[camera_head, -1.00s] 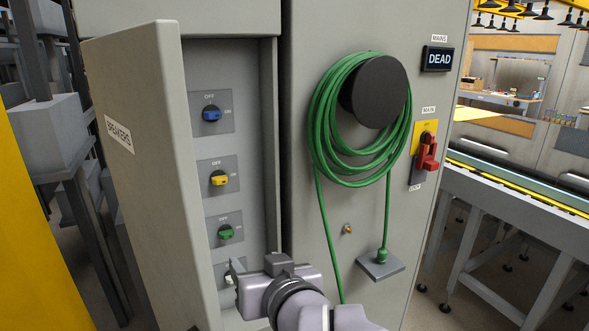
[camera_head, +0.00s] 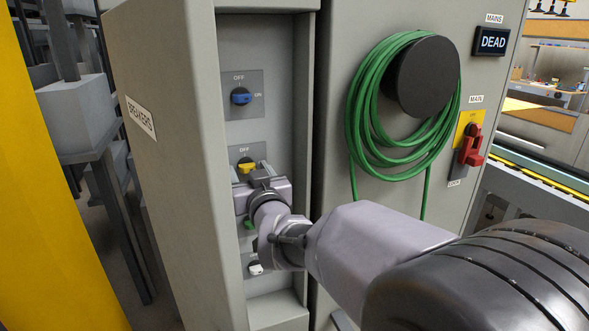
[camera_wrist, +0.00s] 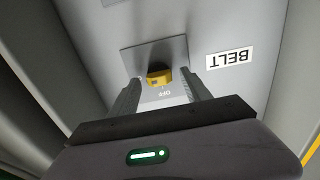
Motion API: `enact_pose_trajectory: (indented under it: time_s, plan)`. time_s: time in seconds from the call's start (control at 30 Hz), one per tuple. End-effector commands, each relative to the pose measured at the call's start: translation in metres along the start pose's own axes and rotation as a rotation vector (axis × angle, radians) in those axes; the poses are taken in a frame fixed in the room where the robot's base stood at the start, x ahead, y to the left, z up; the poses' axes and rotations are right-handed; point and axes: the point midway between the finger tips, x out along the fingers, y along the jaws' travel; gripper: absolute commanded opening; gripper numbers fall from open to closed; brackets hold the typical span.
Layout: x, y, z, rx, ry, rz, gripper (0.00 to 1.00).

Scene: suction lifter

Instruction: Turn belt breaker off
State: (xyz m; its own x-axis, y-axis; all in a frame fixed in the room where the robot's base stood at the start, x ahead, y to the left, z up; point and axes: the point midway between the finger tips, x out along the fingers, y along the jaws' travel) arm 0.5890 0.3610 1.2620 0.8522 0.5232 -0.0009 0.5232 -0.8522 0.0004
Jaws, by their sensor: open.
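The belt breaker is a yellow knob (camera_head: 246,167) on a grey plate, second from the top in the open cabinet. In the wrist view the yellow knob (camera_wrist: 159,77) lies close to horizontal, beside an upside-down BELT label (camera_wrist: 229,59) and an OFF mark. My gripper (camera_head: 258,176) is just in front of this knob and hides its lower part. In the wrist view my gripper (camera_wrist: 160,85) is open, its fingers on either side of the knob. I cannot tell whether they touch it.
A blue knob (camera_head: 241,96) sits above; a green knob (camera_head: 248,224), mostly hidden, and a white knob (camera_head: 255,267) sit below. The open door marked BREAKERS (camera_head: 172,180) stands close on the left. A green cable coil (camera_head: 362,120), red main switch (camera_head: 470,150) and DEAD display (camera_head: 492,41) are right.

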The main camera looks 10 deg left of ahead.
Motion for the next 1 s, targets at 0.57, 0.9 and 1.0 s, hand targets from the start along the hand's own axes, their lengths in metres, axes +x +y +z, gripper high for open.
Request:
enact_pose_trajectory:
  time_s: [0.57, 0.9, 1.0]
  plan:
    - [0.0081, 0.0002, -0.0001, 0.000, 0.000, 0.000, 0.17]
    - [0.0080, 0.0001, 0.0008, -0.023, 0.000, 0.000, 0.00]
    - [0.0081, 0.0001, 0.0019, -0.059, 0.000, 0.000, 0.00]
